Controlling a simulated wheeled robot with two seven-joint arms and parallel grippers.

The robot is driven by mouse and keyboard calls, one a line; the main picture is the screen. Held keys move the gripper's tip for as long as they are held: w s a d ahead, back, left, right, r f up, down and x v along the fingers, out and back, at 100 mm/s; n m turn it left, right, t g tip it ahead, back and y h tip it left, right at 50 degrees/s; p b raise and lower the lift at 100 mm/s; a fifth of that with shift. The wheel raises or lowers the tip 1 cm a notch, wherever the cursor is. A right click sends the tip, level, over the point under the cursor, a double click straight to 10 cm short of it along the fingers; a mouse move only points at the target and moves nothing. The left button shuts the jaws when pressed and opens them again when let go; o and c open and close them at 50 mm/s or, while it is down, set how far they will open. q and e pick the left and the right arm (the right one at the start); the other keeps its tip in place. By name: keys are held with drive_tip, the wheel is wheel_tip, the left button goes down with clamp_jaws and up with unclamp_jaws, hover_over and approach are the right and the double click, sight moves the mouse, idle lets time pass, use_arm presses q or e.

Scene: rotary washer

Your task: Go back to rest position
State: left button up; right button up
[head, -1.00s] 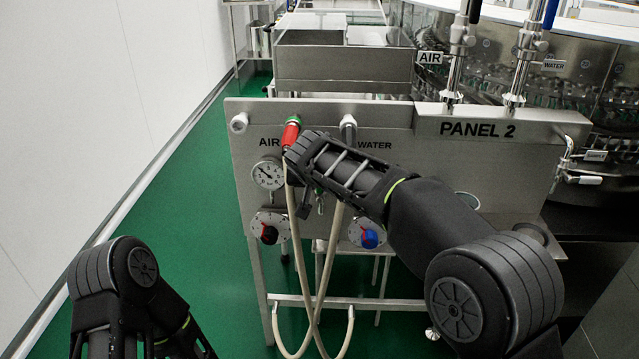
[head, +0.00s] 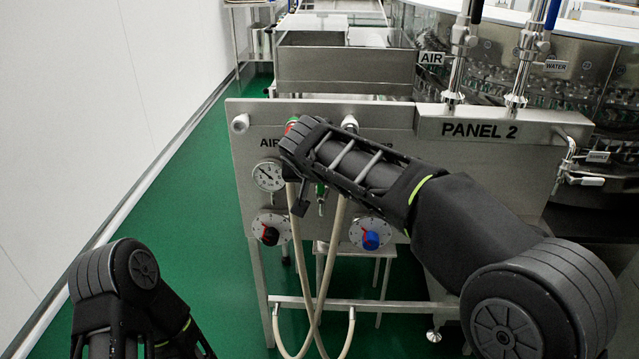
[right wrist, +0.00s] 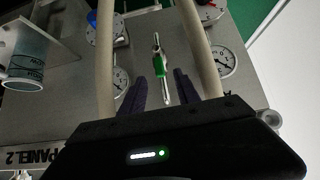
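My right arm reaches in front of the panel (head: 480,130) marked PANEL 2 in the head view. My right gripper (right wrist: 158,78) shows in the right wrist view with its two dark fingers apart and nothing held between them. A green-handled valve (right wrist: 158,72) shows beyond the fingers; it also shows in the head view (head: 321,192). Two beige hoses (right wrist: 104,65) run on either side of the gripper, close to it. Contact with them cannot be told. My left arm is at the lower left of the head view; its gripper is out of frame.
The panel carries a pressure gauge (head: 268,176), a red-pointer knob (head: 270,229) and a blue knob (head: 371,240). The hoses cross and loop below. A bottle washer (head: 600,90) stands behind right. The green floor (head: 205,180) at left is clear beside the white wall (head: 90,110).

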drive_tip(key=shift+s+r, duration=0.5)
drive_tip(key=shift+s, duration=0.05)
